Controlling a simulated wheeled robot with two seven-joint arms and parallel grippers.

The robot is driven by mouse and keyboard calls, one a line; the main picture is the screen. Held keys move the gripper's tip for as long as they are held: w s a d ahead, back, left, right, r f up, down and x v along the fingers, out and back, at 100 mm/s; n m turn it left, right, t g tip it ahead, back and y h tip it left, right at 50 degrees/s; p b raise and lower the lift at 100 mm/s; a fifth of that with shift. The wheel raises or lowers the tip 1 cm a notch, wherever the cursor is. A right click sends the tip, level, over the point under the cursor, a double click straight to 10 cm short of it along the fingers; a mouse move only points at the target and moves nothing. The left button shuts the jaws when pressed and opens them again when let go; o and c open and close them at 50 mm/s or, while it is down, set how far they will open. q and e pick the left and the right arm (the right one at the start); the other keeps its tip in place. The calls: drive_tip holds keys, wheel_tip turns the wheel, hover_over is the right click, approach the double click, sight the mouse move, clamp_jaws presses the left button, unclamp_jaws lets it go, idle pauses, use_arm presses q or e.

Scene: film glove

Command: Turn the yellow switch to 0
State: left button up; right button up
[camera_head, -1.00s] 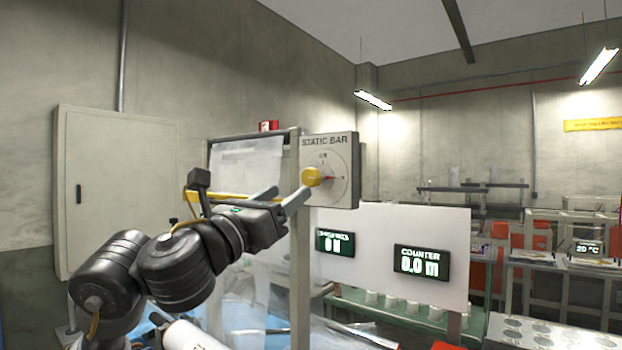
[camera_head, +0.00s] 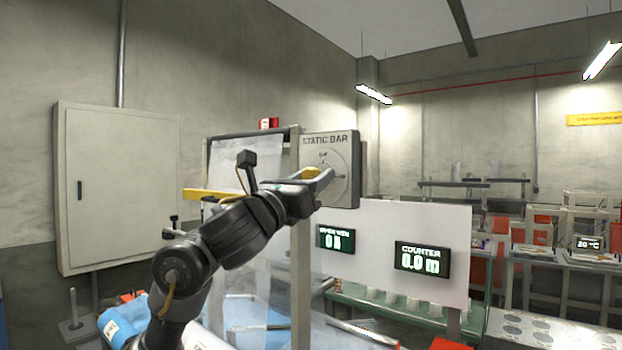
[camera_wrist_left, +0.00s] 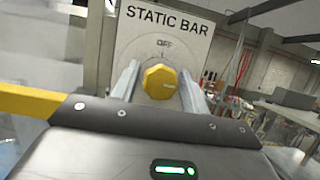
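The yellow switch (camera_wrist_left: 160,82) is a faceted knob on the grey panel labelled STATIC BAR (camera_head: 332,142). In the wrist view it sits between the two fingers of my left gripper (camera_wrist_left: 162,86), with a small gap visible on each side. A pale pointer mark shows on its right part, and OFF is printed above it on the dial. In the head view my left gripper (camera_head: 318,182) is at the panel and covers most of the switch (camera_head: 311,172). Whether the fingers touch the knob cannot be told. My right gripper is not in view.
A yellow bar (camera_head: 212,195) runs left of the panel, close to my left gripper in the wrist view. Below the panel are a white board (camera_head: 440,218) and the COUNTER display (camera_head: 422,260). A grey cabinet (camera_head: 120,190) is on the left wall.

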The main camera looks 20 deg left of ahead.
use_arm(q)
drive_tip(key=c, duration=0.7)
